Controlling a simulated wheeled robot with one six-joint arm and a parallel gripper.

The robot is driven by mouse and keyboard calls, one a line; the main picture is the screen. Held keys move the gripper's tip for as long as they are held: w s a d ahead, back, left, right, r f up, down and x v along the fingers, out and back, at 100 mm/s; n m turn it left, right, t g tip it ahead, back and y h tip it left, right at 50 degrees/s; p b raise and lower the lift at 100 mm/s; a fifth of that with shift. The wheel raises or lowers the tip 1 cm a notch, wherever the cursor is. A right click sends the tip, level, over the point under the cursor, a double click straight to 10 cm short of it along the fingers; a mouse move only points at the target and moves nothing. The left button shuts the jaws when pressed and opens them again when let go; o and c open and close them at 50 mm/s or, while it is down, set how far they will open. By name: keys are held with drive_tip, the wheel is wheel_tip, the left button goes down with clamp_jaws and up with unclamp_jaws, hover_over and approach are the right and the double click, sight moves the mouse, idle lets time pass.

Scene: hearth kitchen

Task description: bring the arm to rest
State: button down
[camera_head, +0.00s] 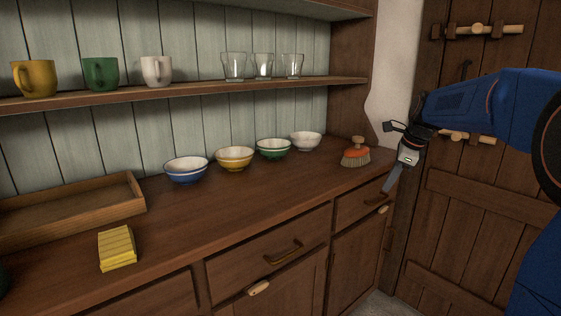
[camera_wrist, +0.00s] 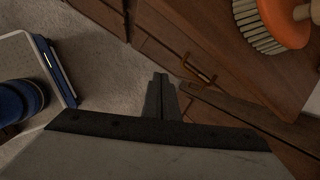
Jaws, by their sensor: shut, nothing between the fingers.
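My blue arm (camera_head: 490,105) reaches in from the right edge of the head view, in front of the wooden door. My gripper (camera_head: 388,187) hangs from its end, pointing down, just off the right end of the counter. In the wrist view my gripper (camera_wrist: 160,80) has its fingers together, with nothing between them. Below it are the floor and the drawer fronts. It touches nothing that I can see.
An orange brush (camera_head: 356,153) stands at the counter's right end, close to my gripper. Several bowls (camera_head: 234,158), a yellow sponge-like block (camera_head: 117,248) and a wooden tray (camera_head: 140,196) sit along the counter (camera_head: 200,215). Mugs and glasses stand on the shelf (camera_head: 200,90).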

drive_tip(key=s+a+n, duration=0.4)
drive_tip(key=s+n, duration=0.2)
drive_tip(key=s, duration=0.6)
drive_tip(key=s+f+n, duration=0.4)
drive_tip(key=s+n, duration=0.1)
drive_tip(key=s, duration=0.4)
drive_tip(key=s+a+f+n+t+h, duration=0.1)
drive_tip(key=s+f+n, duration=0.3)
drive_tip(key=s, duration=0.5)
drive_tip(key=s+a+f+n+h, duration=0.1)
drive_tip(key=s+f+n, duration=0.3)
drive_tip(key=s+n, duration=0.4)
drive_tip(key=shift+s+a, duration=0.15)
drive_tip(key=shift+s, duration=0.6)
